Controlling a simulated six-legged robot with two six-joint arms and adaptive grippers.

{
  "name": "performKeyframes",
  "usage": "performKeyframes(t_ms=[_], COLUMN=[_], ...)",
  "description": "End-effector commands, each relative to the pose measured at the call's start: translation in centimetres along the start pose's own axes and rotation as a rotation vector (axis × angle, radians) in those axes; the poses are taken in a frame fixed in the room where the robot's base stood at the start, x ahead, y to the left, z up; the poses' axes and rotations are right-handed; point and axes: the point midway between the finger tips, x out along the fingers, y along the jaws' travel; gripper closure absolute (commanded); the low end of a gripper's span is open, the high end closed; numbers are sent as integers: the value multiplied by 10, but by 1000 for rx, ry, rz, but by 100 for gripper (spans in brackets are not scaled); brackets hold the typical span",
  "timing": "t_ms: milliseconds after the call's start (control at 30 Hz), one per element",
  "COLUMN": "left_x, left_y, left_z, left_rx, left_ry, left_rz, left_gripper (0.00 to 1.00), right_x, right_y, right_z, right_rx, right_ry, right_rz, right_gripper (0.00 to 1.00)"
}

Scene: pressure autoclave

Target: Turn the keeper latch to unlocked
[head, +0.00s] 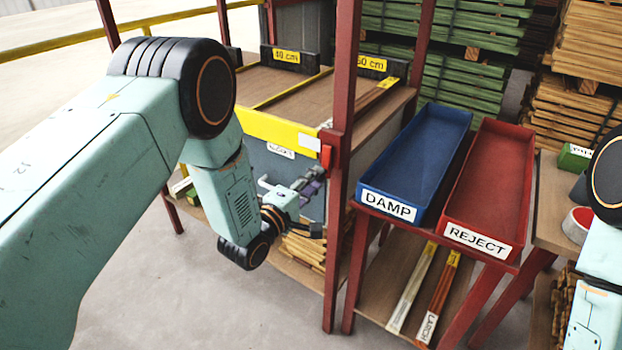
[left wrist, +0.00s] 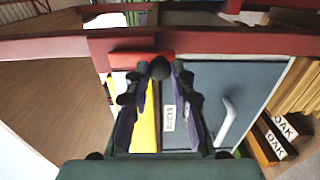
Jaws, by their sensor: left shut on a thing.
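The keeper latch appears to be the small red piece (head: 326,157) on the red post, at the right end of the yellow panel. In the left wrist view the red piece (left wrist: 128,58) lies across the top of the yellow strip, with a dark round knob (left wrist: 160,69) beside it. My left gripper (head: 316,178) is just below the red piece. In the left wrist view its purple-sided fingers (left wrist: 160,85) close around the dark knob, which partly hides the contact. The latch's exact angle is hard to tell. My right gripper is out of view.
The blue-grey cabinet (head: 293,178) has a pale handle (left wrist: 229,122) close to my left fingers. The red post (head: 340,100) stands beside the gripper. A blue DAMP tray (head: 428,140) and a red REJECT tray (head: 497,170) stand to the right. Open floor lies in front.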

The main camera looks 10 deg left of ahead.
Motion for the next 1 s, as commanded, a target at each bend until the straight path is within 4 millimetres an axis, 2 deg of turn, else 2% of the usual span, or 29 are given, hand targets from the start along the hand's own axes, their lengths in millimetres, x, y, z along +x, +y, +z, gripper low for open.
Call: performKeyframes(t_ms=[467,500,700,1000], left_x=[1,1,1,0], left_y=[2,2,1,0], left_z=[0,0,0,0], left_rx=[-9,-9,-9,-9], left_ry=[0,0,0,0], left_rz=[5,5,3,1], left_gripper=[100,73,56,55], right_x=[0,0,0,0], right_y=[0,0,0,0], right_z=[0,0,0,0], right_rx=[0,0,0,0], right_ry=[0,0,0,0], right_rz=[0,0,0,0], right_gripper=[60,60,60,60])
